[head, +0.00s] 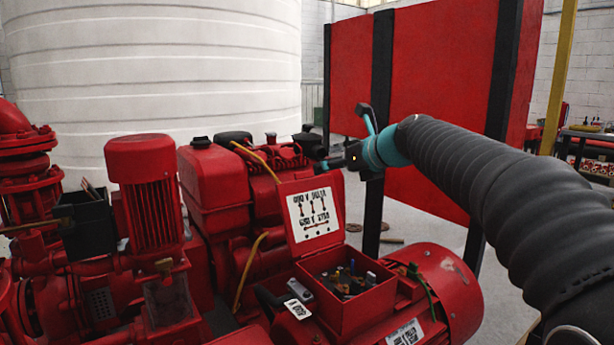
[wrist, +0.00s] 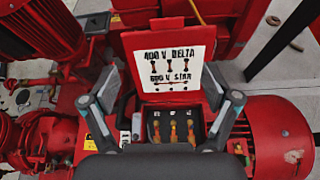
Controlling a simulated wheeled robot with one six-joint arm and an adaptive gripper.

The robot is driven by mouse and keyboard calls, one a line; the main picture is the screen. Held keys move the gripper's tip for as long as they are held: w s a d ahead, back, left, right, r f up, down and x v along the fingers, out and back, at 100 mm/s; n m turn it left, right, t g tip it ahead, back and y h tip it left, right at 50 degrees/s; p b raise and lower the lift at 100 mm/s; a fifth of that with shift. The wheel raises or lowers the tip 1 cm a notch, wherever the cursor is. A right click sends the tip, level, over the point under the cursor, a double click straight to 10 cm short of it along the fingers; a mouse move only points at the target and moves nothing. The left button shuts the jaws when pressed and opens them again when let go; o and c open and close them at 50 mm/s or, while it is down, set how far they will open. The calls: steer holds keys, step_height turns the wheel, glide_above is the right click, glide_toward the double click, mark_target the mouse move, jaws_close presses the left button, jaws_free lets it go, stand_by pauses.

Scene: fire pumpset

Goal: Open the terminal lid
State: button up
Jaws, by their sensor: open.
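The red terminal lid (head: 313,214) stands raised at the back of the open terminal box (head: 345,304) on the red motor. A white label on its inner face reads 400 V DELTA and a STAR voltage line. In the wrist view the lid (wrist: 212,100) stands open beyond the box, with terminals and coloured wire ends showing inside. My gripper (head: 338,155) is above and to the right of the lid in the head view. In the wrist view my gripper (wrist: 170,84) has its fingers spread wide, one on each side of the lid, with nothing held.
The motor body (head: 435,285) lies right of the box. A red upright motor (head: 145,190) and pipework stand at the left. A red panel (head: 440,100) with black posts stands behind my arm. Yellow cables (head: 246,270) run behind the lid.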

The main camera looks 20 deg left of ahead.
mark_target(307, 181)
steer(key=shift+n+t, duration=0.3)
steer(key=x, duration=1.3)
steer(key=shift+w+a+r, duration=0.2)
steer(key=shift+w, duration=0.4)
